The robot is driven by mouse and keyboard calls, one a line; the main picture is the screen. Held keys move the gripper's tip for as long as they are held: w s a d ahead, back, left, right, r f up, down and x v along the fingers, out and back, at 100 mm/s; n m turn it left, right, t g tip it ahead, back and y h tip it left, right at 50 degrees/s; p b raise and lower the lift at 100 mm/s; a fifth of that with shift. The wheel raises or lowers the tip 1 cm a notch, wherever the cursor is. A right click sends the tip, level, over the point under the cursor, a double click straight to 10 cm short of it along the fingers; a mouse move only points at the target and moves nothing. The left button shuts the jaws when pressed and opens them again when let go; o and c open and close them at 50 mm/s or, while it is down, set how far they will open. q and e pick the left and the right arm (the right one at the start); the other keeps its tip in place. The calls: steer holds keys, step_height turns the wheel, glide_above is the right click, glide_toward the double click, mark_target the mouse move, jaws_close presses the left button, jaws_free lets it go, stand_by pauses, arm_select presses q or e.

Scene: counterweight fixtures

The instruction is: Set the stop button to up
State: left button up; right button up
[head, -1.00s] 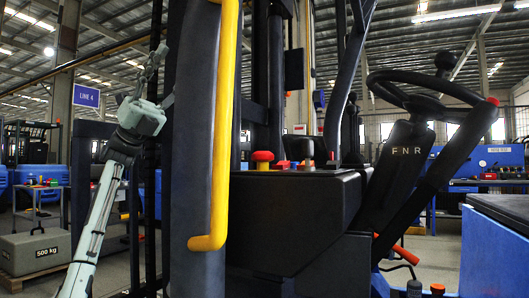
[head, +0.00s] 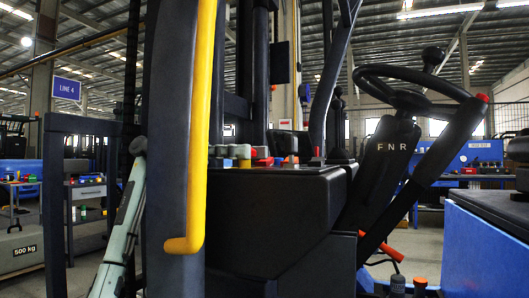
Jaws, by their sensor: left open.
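The stop button (head: 244,161) stands on top of the dark console, just right of the yellow grab rail. Its yellow base shows; its red cap is not clear here, so I cannot tell whether it is up or down. My left arm comes in from the lower left and passes behind the dark pillar. A small grey part, seemingly my left gripper (head: 219,152), shows beside the button at the pillar's right edge. It is open and mostly hidden; contact with the button cannot be told. My right gripper is not in view.
The thick dark pillar with the yellow rail (head: 203,130) blocks the view left of the console (head: 270,215). Red and orange parts sit close right of the button. The steering wheel (head: 420,85) and FNR column (head: 392,150) stand further right.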

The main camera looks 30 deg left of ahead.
arm_select(q)
steer(key=shift+w+d, duration=0.1)
steer(key=shift+d, duration=1.8)
jaws_close()
